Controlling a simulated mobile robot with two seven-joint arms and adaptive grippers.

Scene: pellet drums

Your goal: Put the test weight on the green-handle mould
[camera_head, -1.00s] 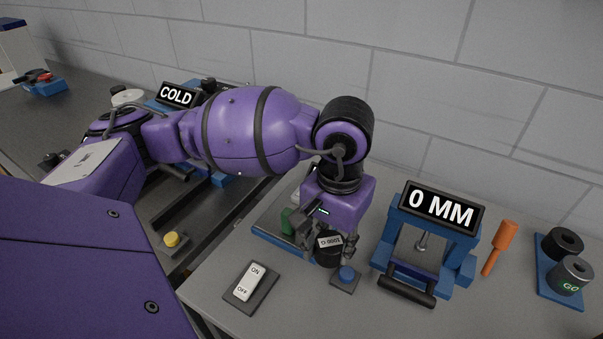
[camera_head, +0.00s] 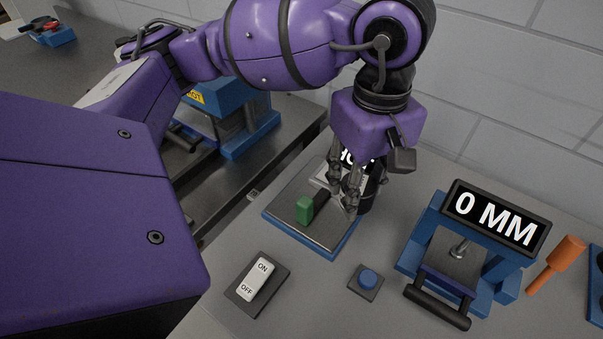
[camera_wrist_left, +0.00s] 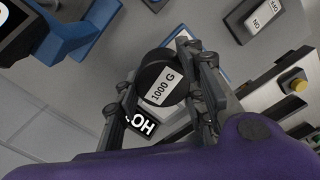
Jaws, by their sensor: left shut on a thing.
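The test weight (camera_wrist_left: 160,82) is a black cylinder with a white 1000 G label. In the left wrist view it sits between the fingers of my left gripper (camera_wrist_left: 165,92), which is shut on it. In the head view my left gripper (camera_head: 344,200) is low over the blue-edged plate, and the black side of the weight (camera_head: 371,193) shows at its right. The mould's body is mostly hidden behind the gripper. I cannot tell whether the weight touches anything below.
The blue-edged plate (camera_head: 285,202) has a HOT sign (camera_head: 350,156) behind the fingers. In front are a white ON/OFF switch (camera_head: 255,279) and a blue button (camera_head: 369,280). A blue press (camera_head: 452,258) reading 0 MM and an orange-handled tool (camera_head: 566,254) stand right.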

